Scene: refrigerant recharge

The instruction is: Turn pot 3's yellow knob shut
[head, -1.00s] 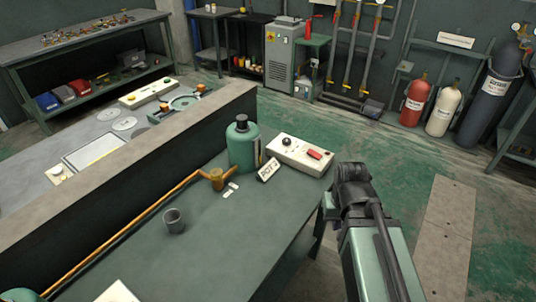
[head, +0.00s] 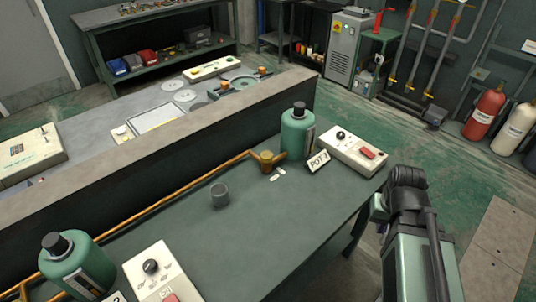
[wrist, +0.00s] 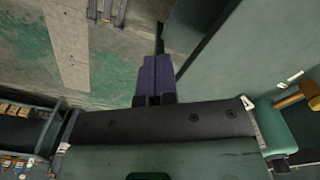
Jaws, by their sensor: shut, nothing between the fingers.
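No sign reading pot 3 shows in any view, and I cannot pick out its yellow knob. A green pot (head: 297,132) with a dark cap stands at the bench's far end. Its sign (head: 318,161) seems to read POT 1. A brass-yellow fitting (head: 266,158) on the copper pipe (head: 190,187) stands beside it. A second green pot (head: 77,268) is at the lower left, its sign cut off by the frame. My gripper (wrist: 156,80) is shut and empty, over the floor beside the bench in the wrist view. A yellow fitting (wrist: 310,88) shows at that view's right edge.
The green bench (head: 262,223) carries a grey cup (head: 220,195) and white control boxes, one near (head: 163,277) and one far (head: 353,150). A low wall (head: 200,125) runs behind the bench. The floor to the right is clear, with gas cylinders (head: 484,112) beyond.

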